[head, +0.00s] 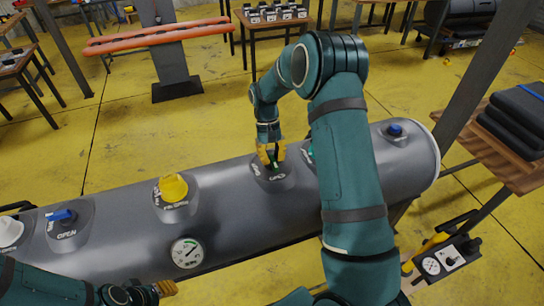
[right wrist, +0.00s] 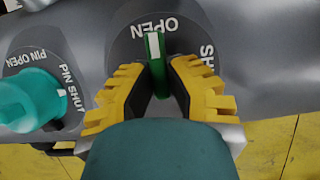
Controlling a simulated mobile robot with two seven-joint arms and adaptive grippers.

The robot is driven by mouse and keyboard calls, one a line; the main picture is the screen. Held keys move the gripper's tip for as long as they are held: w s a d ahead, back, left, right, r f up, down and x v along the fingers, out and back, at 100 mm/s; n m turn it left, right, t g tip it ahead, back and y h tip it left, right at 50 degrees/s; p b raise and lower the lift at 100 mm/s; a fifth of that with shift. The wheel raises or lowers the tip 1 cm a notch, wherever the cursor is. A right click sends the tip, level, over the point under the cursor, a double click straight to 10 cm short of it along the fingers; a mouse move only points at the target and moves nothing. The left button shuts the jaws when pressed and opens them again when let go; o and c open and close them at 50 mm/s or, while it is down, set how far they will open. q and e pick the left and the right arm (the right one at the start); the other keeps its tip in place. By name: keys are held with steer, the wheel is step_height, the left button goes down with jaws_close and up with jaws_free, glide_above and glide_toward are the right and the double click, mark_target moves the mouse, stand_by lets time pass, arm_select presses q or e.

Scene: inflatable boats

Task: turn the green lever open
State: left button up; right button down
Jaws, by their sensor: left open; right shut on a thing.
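The green lever (right wrist: 154,48) sits on a grey round plate on the tube, marked OPEN and SHUT. In the right wrist view its white-striped end points up at the word OPEN, and SHUT is off to the right. It shows only as a small green bit in the head view (head: 274,166). My right gripper (head: 270,153) is shut on the lever, with yellow fingers on both sides of it in the right wrist view (right wrist: 158,70). My left gripper (head: 160,290) is open and empty at the bottom left, low in front of the tube; its fingers are partly hidden.
The grey tube (head: 240,222) also carries a yellow knob (head: 173,188), a blue lever (head: 61,215), a gauge (head: 187,252), a blue knob (head: 395,130) and a teal knob (right wrist: 30,100) beside the green lever. My right arm hides part of the tube.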

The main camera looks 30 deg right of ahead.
steer(key=shift+f+n, duration=0.1)
steer(key=shift+n, duration=0.2)
steer(key=c, duration=0.9)
jaws_free()
steer(key=shift+c, duration=0.2)
steer(key=v, duration=1.2)
steer(key=shift+a, duration=0.1)
